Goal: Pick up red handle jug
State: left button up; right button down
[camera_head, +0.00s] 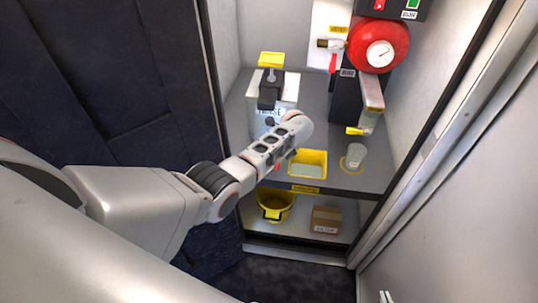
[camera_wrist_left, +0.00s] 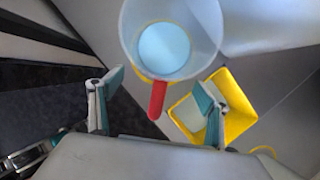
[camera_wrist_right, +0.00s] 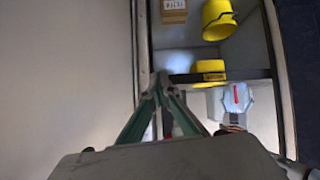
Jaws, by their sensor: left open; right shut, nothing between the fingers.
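The jug is a pale translucent vessel with a red handle. In the left wrist view I look down into the jug (camera_wrist_left: 168,45), and its red handle (camera_wrist_left: 158,98) points toward my left gripper (camera_wrist_left: 160,88). My left gripper is open, with one finger on each side of the handle and no clear contact. In the head view my left wrist hides most of the jug; a bit of red handle (camera_head: 278,167) shows. The jug also shows in the right wrist view (camera_wrist_right: 228,103). My right gripper (camera_wrist_right: 160,85) is shut and empty; its tips show at the head view's bottom edge (camera_head: 385,297).
A yellow tray (camera_head: 308,157) sits beside the jug on the cabinet shelf. A clear cup (camera_head: 355,156) stands at right under a spout. A white canister (camera_head: 287,90) is behind. A yellow bucket (camera_head: 275,205) and carton (camera_head: 326,219) are below. Cabinet walls bound both sides.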

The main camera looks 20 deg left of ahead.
pick_arm(q)
jog(key=shift+w+a, duration=0.25)
jog(key=shift+a, duration=0.2)
jog(key=w+a+b, duration=0.1)
jog(key=w+a+f+b, duration=0.1)
jog(key=a, duration=0.1)
jog(key=shift+a, duration=0.3)
jog(key=shift+w+f, duration=0.1)
jog(key=shift+w, duration=0.05)
jog(key=c, duration=1.5)
